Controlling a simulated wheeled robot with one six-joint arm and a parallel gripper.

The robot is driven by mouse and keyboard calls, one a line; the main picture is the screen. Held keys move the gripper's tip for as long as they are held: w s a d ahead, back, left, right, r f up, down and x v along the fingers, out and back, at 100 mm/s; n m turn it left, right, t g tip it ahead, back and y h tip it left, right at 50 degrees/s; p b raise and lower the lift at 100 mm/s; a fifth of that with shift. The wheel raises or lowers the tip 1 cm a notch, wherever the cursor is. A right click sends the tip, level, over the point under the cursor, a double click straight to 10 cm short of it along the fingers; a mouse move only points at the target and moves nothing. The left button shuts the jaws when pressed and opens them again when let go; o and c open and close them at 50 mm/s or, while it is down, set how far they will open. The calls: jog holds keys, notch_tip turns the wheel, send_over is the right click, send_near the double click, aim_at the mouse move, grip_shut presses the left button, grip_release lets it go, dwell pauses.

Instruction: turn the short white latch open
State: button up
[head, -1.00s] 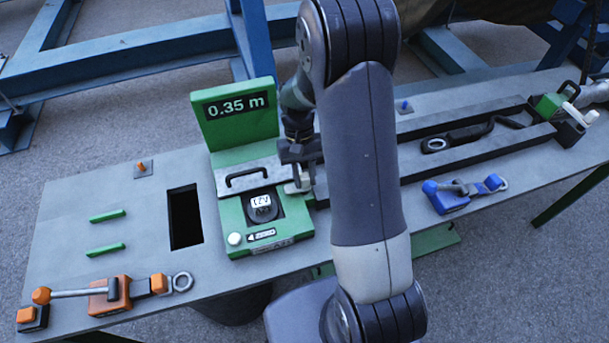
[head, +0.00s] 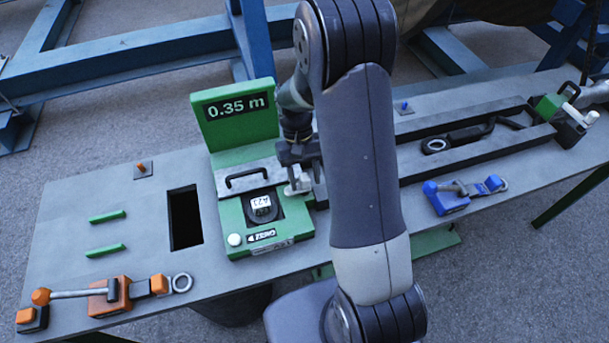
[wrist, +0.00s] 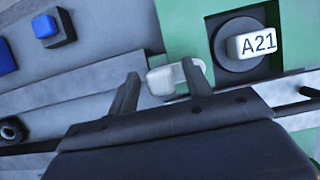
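The short white latch (head: 300,185) sits at the right edge of the green meter (head: 225,215), beside the metal plate with the black handle. In the wrist view the white latch (wrist: 162,80) lies between my two fingers, with part of it running behind the right finger. My gripper (wrist: 160,82) is open around it, with a visible gap at the left finger; contact at the right finger is unclear. In the head view my gripper (head: 298,163) is just above the latch, partly hidden by my arm.
A dark round dial with a white tag (wrist: 258,43) reading A21 is close right of the latch. The display (head: 236,106) reads 0.35 m. An orange clamp (head: 110,292) is at front left, a blue clamp (head: 460,195) right. A rectangular hole (head: 185,217) is left.

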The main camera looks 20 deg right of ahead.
jog(key=v, duration=1)
jog(key=shift+w+r+b, duration=0.2)
jog(key=shift+r+b, duration=0.15)
jog(key=shift+b, duration=0.1)
jog(key=p+x, duration=0.1)
jog(key=x, duration=1)
jog(key=shift+m, duration=0.3)
jog(key=shift+r, duration=0.1)
